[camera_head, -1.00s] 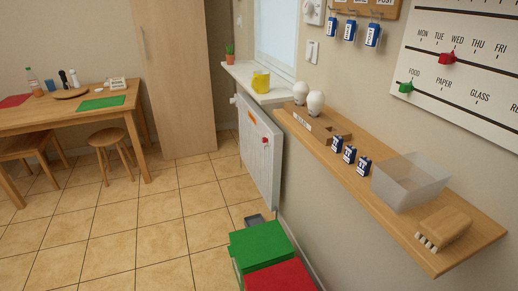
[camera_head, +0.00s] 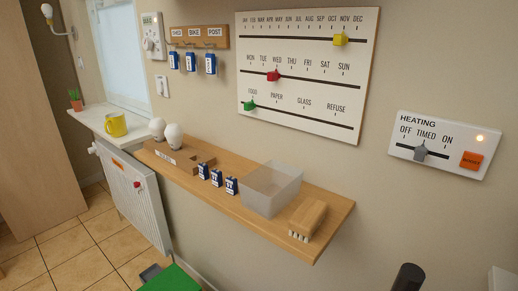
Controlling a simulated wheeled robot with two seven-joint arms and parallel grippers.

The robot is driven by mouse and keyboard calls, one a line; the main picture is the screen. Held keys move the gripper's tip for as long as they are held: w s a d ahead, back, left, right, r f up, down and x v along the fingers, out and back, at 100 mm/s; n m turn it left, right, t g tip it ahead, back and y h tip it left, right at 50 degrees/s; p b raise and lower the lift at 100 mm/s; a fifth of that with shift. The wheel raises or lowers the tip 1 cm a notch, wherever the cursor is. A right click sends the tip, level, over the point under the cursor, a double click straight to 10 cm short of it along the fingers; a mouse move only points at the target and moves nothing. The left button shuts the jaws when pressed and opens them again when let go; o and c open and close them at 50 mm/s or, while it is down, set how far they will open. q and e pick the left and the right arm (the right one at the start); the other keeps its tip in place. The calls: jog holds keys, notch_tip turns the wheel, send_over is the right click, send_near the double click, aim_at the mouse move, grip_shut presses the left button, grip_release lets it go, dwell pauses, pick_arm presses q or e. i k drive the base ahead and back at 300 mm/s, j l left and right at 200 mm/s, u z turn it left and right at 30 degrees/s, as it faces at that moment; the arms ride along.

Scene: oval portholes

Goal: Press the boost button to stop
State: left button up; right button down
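The orange boost button (camera_head: 471,160) is a small square on the right end of the white heating panel (camera_head: 442,146), on the wall at the right. A small light glows above the button on the panel. The grey slider (camera_head: 420,152) sits under the word TIMED on the OFF, TIMED, ON scale. Neither gripper shows clearly. A dark cylindrical part at the bottom right edge may belong to my arm, but I cannot tell.
A wooden shelf (camera_head: 328,215) below the panel holds a translucent bin (camera_head: 270,190), a brush (camera_head: 307,218), blue tags (camera_head: 217,178) and light bulbs (camera_head: 174,136). A calendar board (camera_head: 300,125) hangs left of the panel. A radiator (camera_head: 135,200) stands at the left. The wall around the panel is clear.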

aim_at(472, 161)
jog(key=z, duration=1.35)
